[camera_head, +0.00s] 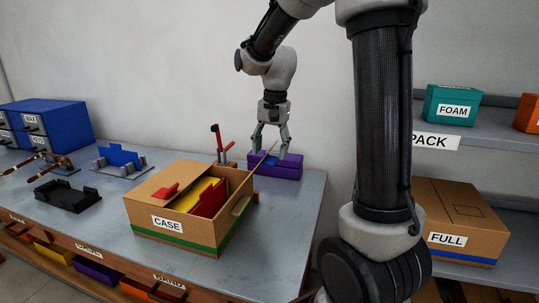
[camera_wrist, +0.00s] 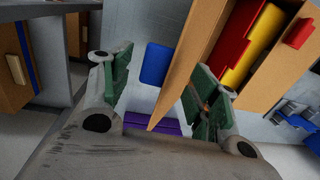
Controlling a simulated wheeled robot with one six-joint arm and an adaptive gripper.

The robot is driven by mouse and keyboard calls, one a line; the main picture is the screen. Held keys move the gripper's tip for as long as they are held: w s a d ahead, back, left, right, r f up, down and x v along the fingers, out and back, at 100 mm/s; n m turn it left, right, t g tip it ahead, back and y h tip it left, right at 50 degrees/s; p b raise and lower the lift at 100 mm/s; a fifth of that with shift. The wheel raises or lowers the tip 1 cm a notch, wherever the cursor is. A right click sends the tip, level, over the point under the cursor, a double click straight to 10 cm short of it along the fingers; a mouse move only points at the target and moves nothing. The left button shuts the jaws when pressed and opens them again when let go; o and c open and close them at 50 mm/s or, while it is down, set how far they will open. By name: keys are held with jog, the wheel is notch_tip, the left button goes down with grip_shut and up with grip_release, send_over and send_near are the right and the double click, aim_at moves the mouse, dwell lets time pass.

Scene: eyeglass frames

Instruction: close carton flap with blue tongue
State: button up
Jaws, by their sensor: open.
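The carton labelled CASE (camera_head: 158,236) stands on the bench with its top partly open. Its left flap, with a red tongue (camera_head: 165,191), lies over the left part. A blue tongue (camera_wrist: 155,64) shows beside that flap, and a small blue patch also shows in the head view (camera_head: 269,160).
Yellow (camera_head: 201,194) and red (camera_head: 211,199) pieces fill the carton. A purple box (camera_head: 287,170) sits just behind the gripper, with a red-handled clamp (camera_head: 217,140) to its left. A black tray (camera_head: 66,196) lies left. A FULL carton (camera_head: 468,215) stands right.

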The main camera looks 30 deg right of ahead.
jog(key=shift+a+f, duration=0.1)
jog(key=shift+f, duration=1.15)
jog(key=shift+c, duration=0.4)
